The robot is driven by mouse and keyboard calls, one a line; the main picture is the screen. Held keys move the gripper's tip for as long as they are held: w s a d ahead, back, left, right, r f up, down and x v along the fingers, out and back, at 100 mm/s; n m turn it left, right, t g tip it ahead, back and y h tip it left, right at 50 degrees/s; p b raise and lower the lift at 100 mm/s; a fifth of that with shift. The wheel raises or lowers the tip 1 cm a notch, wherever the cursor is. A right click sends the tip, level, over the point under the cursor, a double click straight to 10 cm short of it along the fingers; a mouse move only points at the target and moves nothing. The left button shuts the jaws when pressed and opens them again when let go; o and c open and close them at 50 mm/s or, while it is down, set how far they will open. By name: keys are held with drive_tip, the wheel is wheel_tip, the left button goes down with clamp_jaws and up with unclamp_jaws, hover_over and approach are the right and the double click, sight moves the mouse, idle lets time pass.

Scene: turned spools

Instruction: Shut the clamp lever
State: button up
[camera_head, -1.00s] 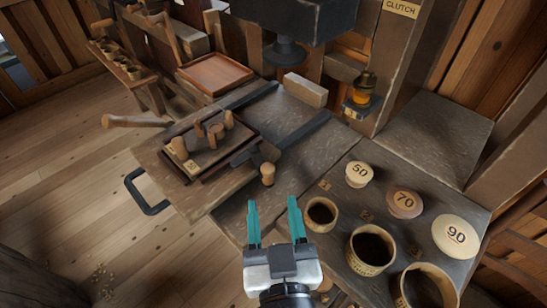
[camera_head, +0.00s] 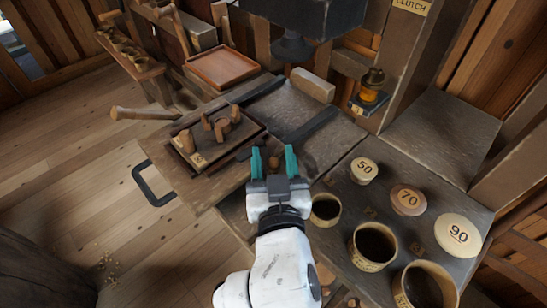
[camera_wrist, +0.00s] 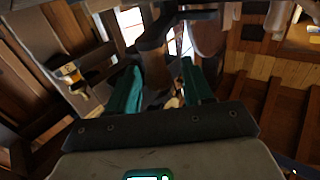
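I see gaps between the knob and the fingers, and cannot tell whether either touches. In the wrist view, my gripper (camera_wrist: 160,80) also shows its fingers spread, with dark brown shapes between and beyond them. The fixture (camera_head: 195,152) holds several wooden pegs.
Three cups, one of them (camera_head: 326,208) close to my gripper, stand at the right. Round lids marked 50 (camera_head: 364,170), 70 (camera_head: 408,199) and 90 (camera_head: 458,234) lie beyond them. A dark press head (camera_head: 293,45) hangs above the bench. A black handle (camera_head: 150,185) juts out at left.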

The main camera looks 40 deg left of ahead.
sight(241, 162)
clamp_jaws()
drive_tip(key=shift+s+f+b, duration=0.1)
drive_tip(key=shift+b, duration=0.25)
drive_tip(key=b, duration=0.1)
drive_tip(key=m+t+h+b, duration=0.1)
drive_tip(key=shift+s+a+f+b, duration=0.2)
drive_tip(key=shift+s+a+b, duration=0.1)
drive_tip(key=shift+b, duration=0.05)
drive_tip(key=m+t+h+b, duration=0.1)
drive_tip(key=b, duration=0.1)
drive_tip(key=s+a+m+t+h+b, duration=0.1)
drive_tip(key=b, duration=0.1)
drive_tip(key=shift+s+h, duration=0.1)
drive_tip(key=shift+h, duration=0.2)
drive_tip(key=s+a+b, duration=0.2)
drive_tip(key=shift+a+r+b, duration=0.2)
drive_tip(key=shift+a+b, duration=0.1)
drive_tip(key=shift+b, duration=0.1)
drive_tip(key=shift+s+a+r+b, duration=0.1)
drive_tip(key=shift+s+a+b, duration=0.1)
drive_tip(key=shift+a+b, duration=0.85)
drive_tip(key=shift+a+p, duration=0.3)
